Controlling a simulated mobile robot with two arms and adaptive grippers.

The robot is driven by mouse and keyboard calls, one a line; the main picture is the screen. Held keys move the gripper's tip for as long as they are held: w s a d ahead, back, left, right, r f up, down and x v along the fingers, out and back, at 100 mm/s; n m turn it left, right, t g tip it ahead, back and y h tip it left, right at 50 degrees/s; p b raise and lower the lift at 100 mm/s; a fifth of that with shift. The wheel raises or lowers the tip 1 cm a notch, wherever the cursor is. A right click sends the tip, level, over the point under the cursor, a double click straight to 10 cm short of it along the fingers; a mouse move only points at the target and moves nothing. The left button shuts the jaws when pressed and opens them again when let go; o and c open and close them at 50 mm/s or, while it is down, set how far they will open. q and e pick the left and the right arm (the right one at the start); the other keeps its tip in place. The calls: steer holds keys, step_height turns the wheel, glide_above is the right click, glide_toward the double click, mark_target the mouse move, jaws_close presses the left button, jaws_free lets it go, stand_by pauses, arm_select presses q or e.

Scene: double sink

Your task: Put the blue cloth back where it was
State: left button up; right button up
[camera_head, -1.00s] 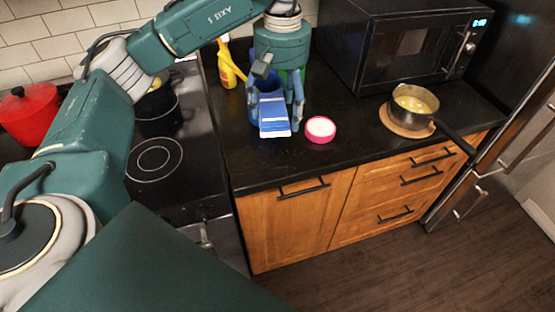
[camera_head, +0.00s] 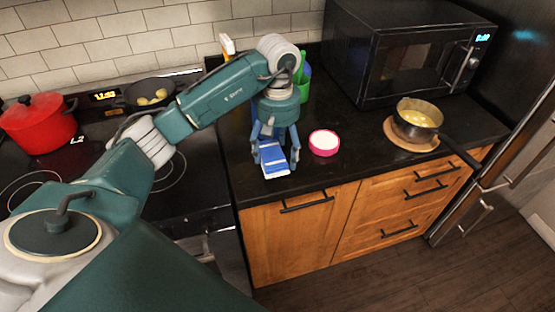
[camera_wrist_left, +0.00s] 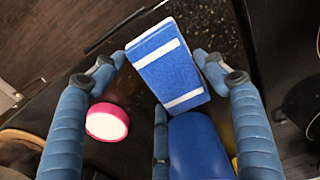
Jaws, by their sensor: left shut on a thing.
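The blue cloth (camera_head: 273,158) is a folded block with white stripes. It is low over the dark counter, near the front edge; I cannot tell whether it touches the counter. My left gripper (camera_head: 274,146) points down and is shut on the cloth. In the left wrist view the cloth (camera_wrist_left: 172,62) is between the fingertips (camera_wrist_left: 171,66), with its two white stripes showing. A smooth blue rounded thing (camera_wrist_left: 198,150) is just below the cloth in that view. My right gripper is not in view.
A pink tub with a white top (camera_head: 324,142) stands close to the right of the cloth. A pot on a round board (camera_head: 417,125), a microwave (camera_head: 405,55) and a green item (camera_head: 303,85) are on the counter. The stove with a red pot (camera_head: 38,125) is left.

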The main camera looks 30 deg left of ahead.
mark_target(278, 162)
arm_select(q)
step_height(278, 162, down, 4)
steer(key=shift+r+p, duration=0.1)
steer(key=shift+p, duration=0.4)
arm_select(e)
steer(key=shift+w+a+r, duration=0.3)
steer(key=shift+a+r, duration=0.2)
arm_select(q)
steer(key=shift+f+b, duration=0.25)
steer(key=shift+b, duration=0.05)
steer(key=o, duration=1)
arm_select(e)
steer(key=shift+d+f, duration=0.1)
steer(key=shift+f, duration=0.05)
